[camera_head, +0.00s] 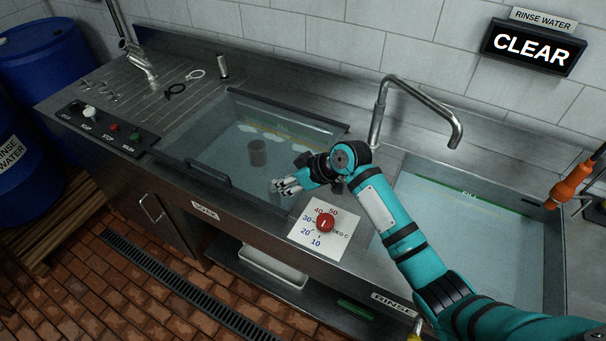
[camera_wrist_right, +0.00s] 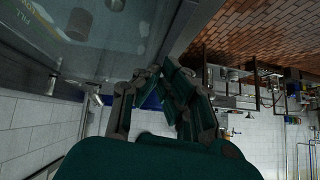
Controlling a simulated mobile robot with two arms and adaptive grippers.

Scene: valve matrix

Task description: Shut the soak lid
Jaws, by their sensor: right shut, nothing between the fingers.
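The soak lid is a clear panel (camera_head: 218,140) over the soak basin, with a dark bar (camera_head: 285,109) along its back and a dark handle (camera_head: 208,173) at its front left. It looks flat or nearly flat; I cannot tell whether it is fully down. A grey cylinder (camera_head: 257,152) shows through it, and also in the right wrist view (camera_wrist_right: 82,22). My right gripper (camera_head: 285,187) is shut and empty at the basin's front right corner, to the right of the handle. Its fingers (camera_wrist_right: 165,80) show close to the basin edge in the wrist view. My left gripper is out of view.
A temperature dial with a red knob (camera_head: 325,223) sits just right of my right gripper. A tall faucet (camera_head: 408,100) stands behind, and the rinse basin (camera_head: 480,240) lies right. A button panel (camera_head: 108,127) is at the left. A sign (camera_head: 532,47) reads CLEAR.

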